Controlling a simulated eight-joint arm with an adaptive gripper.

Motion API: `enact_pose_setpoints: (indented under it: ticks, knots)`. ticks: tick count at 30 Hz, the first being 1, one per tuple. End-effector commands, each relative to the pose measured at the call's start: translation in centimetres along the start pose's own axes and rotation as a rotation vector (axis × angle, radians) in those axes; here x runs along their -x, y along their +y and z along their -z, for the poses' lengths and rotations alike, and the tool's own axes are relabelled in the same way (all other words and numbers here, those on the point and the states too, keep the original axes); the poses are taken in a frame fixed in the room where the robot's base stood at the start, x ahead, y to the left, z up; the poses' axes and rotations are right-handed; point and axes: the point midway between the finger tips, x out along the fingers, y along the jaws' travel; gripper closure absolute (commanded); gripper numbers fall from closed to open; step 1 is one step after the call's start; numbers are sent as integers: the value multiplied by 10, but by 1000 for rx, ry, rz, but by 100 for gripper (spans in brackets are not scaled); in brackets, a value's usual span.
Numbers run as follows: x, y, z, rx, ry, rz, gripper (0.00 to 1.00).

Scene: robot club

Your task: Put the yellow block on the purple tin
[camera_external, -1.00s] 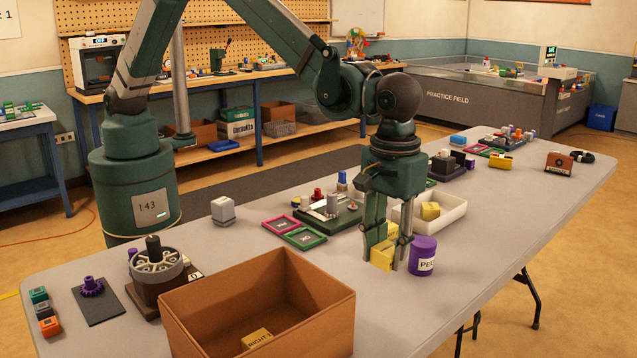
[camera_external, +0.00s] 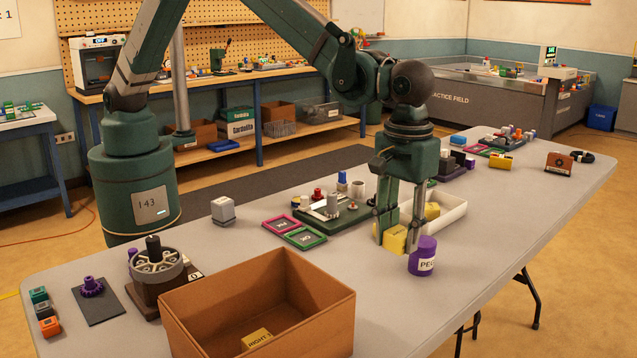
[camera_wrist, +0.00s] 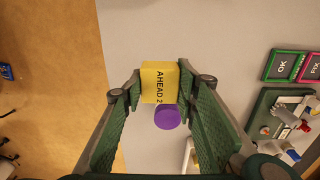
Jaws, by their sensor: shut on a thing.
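My gripper (camera_external: 398,236) is shut on a yellow block (camera_external: 392,240), which sits between the fingertips just left of and slightly behind the purple tin. In the wrist view the block (camera_wrist: 160,82) shows black lettering "AHEAD 2". The purple tin (camera_external: 423,257) stands upright on the table with a white label, partly reading "PE". In the wrist view its round purple top (camera_wrist: 167,119) shows beside the block, between the fingers. The block seems to be held a little above the table.
A white bin (camera_external: 452,216) behind my gripper holds another yellow block (camera_external: 432,210). A cardboard box (camera_external: 312,318) at the front holds a yellow block marked "RIGHT" (camera_external: 256,338). A green tray of parts (camera_external: 335,222) lies to the left. The table right of the tin is clear.

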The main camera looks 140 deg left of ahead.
Motion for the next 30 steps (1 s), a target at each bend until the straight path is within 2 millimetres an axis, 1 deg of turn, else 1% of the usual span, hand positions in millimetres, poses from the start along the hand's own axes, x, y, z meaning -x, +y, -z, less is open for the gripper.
enact_pose_setpoints:
  ticks: [1,9,12,14,16,19,30]
  knots:
    - [9,-2,13,4,0,0,83]
    - [44,-12,82,9,0,0,83]
    - [54,-15,102,9,0,0,83]
    - [58,-17,110,10,0,-1,83]
    - [61,-18,117,9,0,-1,83]
    - [63,-20,122,8,0,-1,83]
    - [61,-20,122,8,0,-1,83]
